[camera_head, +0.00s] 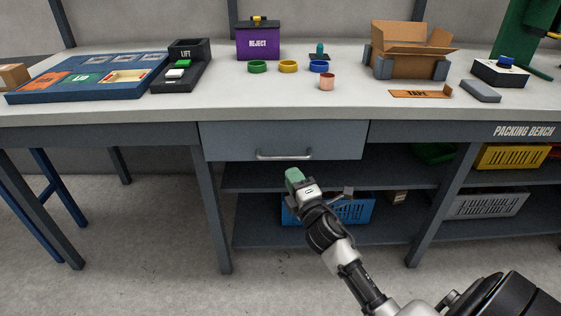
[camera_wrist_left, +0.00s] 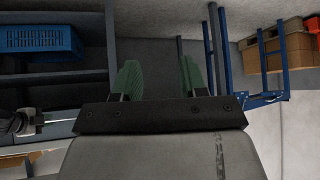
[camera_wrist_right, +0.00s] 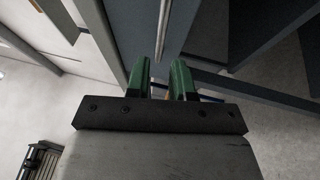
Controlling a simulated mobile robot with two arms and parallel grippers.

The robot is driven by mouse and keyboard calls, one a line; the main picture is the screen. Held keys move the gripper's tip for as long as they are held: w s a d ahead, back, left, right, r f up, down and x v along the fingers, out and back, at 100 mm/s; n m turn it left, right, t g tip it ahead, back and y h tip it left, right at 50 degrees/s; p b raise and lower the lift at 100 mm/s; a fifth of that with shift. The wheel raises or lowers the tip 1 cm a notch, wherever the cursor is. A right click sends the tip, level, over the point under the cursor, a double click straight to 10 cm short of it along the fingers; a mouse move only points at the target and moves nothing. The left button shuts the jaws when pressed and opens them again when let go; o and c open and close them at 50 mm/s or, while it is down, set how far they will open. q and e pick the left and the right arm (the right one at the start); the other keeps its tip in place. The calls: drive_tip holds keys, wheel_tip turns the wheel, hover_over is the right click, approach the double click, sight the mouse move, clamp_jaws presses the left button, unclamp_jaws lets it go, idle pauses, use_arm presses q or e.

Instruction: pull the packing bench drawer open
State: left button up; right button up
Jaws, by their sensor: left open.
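The packing bench drawer (camera_head: 335,141) is a grey-blue front under the worktop and looks shut. Its silver bar handle (camera_head: 284,156) runs along the front's lower part. My right gripper (camera_head: 293,172) has green fingers and is just below the handle in the head view. In the right wrist view, the right fingers (camera_wrist_right: 160,68) are a little apart, with a pale bar (camera_wrist_right: 163,35) running toward the gap; I cannot tell whether they touch it. My left gripper (camera_wrist_left: 158,70) is open and empty in its wrist view and out of the head view.
The bench top (camera_head: 220,97) bears a purple reject bin (camera_head: 258,43), coloured rings, a cardboard box (camera_head: 410,50) and a blue tray (camera_head: 80,78). Below, a blue crate (camera_head: 352,211) and a yellow crate (camera_head: 512,157) sit on shelves. The floor in front is clear.

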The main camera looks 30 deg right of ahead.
sight(280, 157)
drive_tip(key=x, duration=0.8)
drive_tip(key=shift+w+b, duration=0.1)
drive_tip(key=shift+b, duration=0.3)
use_arm(q)
drive_tip(key=w+r+t, duration=0.1)
drive_tip(key=w+d+t, duration=0.1)
drive_tip(key=shift+w+r+t+h, duration=0.3)
drive_tip(key=shift+w+r+h, duration=0.1)
use_arm(e)
drive_tip(key=shift+a, duration=0.1)
clamp_jaws()
